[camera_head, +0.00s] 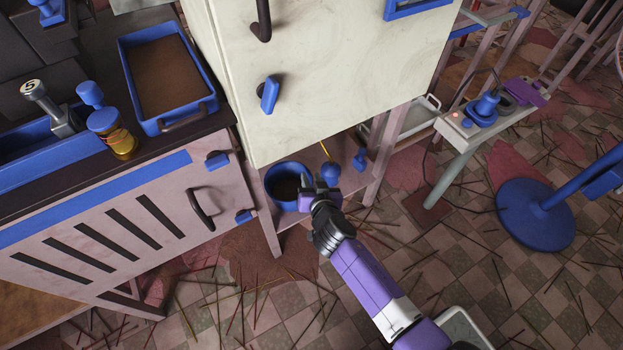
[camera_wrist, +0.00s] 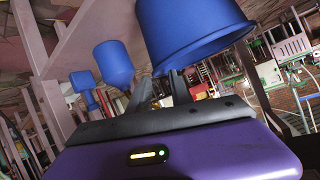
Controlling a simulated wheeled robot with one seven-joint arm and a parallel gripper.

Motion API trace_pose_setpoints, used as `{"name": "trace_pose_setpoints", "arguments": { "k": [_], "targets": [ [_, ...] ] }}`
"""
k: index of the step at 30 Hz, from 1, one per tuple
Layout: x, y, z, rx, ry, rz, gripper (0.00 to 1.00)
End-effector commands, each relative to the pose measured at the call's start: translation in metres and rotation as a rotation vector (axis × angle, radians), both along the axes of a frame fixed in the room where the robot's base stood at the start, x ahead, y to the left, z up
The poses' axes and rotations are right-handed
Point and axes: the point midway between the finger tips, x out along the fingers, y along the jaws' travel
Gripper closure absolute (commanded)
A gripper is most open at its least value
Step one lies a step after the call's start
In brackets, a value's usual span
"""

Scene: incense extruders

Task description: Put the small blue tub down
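The small blue tub (camera_head: 286,206), with brown contents, is upright or nearly so under the pale cabinet, at the low pinkish shelf. My gripper (camera_head: 311,197) is at its right rim. In the wrist view the tub (camera_wrist: 195,30) appears upside down at the top. The fingers of my gripper (camera_wrist: 160,82) come together at its rim and look closed on its wall; the tip of one is hidden by the tub. I cannot tell whether the tub's base touches the shelf.
A blue bulb-shaped thing (camera_head: 330,172) and a smaller blue piece (camera_head: 360,160) are right of the tub on the low shelf (camera_head: 342,150). A vented cabinet (camera_head: 120,235) stands to the left. Sticks litter the tiled floor.

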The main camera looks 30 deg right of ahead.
Motion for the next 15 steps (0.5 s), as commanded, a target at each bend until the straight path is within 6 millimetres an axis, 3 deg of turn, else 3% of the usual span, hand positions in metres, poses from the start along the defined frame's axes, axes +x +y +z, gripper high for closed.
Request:
{"name": "trace_pose_setpoints", "arguments": {
  "k": [5, 15],
  "targets": [
    [-0.016, 0.005, 0.01, 0.0, 0.002, 0.002, 0.75],
    [-0.076, 0.023, 0.041, 0.001, 0.002, 0.0, 0.75]
  ]
}}
